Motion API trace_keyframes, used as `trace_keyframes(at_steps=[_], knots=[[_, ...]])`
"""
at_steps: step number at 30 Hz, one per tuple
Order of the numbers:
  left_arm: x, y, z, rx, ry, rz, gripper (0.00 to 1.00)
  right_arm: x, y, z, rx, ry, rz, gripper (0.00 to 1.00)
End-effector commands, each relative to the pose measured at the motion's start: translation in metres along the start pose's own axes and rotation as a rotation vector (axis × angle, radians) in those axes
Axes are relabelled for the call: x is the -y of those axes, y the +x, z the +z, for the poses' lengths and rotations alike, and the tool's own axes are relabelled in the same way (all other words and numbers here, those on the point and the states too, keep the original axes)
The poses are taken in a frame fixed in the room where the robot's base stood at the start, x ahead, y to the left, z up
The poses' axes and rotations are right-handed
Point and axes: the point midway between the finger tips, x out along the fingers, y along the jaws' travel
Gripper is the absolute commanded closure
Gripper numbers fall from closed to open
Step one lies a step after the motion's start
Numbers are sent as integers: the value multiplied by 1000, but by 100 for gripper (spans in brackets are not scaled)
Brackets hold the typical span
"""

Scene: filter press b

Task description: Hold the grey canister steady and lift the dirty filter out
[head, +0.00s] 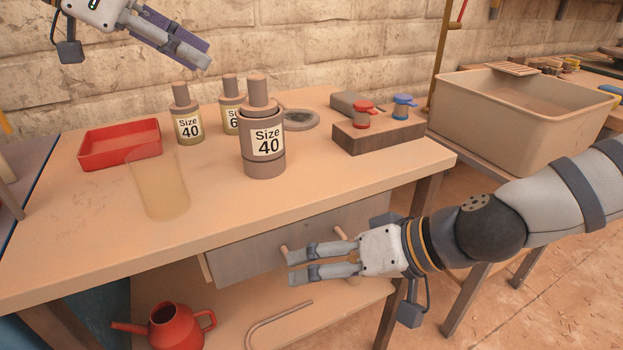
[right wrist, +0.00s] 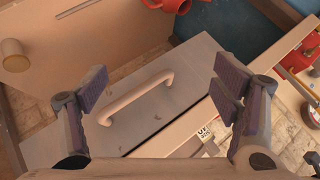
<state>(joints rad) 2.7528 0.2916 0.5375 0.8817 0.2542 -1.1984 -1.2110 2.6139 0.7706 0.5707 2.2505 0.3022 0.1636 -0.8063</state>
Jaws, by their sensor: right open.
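The grey canister (head: 264,163) stands upright near the middle of the table. It bears a "Size 40" label, and a brown-grey cylinder with a knob (head: 258,92) rises from its top; whether this is the dirty filter I cannot tell for sure. My left gripper (head: 200,57) hangs high at the upper left, above and apart from the canister; its finger gap is unclear. My right gripper (head: 290,266) is open and empty, below the tabletop in front of the drawer. In the right wrist view its fingers stand wide apart with a drawer handle (right wrist: 135,97) between them in the picture, untouched.
Two smaller labelled bottles (head: 187,122) (head: 231,115) stand behind the canister. A red tray (head: 120,160), a clear cylinder (head: 163,185), a round grey dish (head: 300,118) and a block with red and blue knobs (head: 378,136) surround it. A large bin (head: 500,130) is right.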

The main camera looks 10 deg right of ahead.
Motion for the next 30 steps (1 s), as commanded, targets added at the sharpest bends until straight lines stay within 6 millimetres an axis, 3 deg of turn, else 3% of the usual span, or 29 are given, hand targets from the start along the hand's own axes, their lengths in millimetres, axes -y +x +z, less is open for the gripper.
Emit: trace_keyframes(at_steps=[1,5,9,12,17,24,30], knots=[[0,0,0,0,0,0,67,14,-14,-27,-60,-37,-38,18],[0,0,0,0,0,0,67,50,-49,-79,-185,-132,-123,18],[0,0,0,0,0,0,67,55,-49,-134,-316,-488,25,18],[0,0,0,0,0,0,67,61,-52,-158,-374,-636,89,18],[0,0,0,0,0,0,67,64,-43,-173,-399,-706,121,18],[0,0,0,0,0,0,67,65,11,-195,-397,-701,120,18],[0,0,0,0,0,0,67,67,46,-210,-398,-701,120,18]])
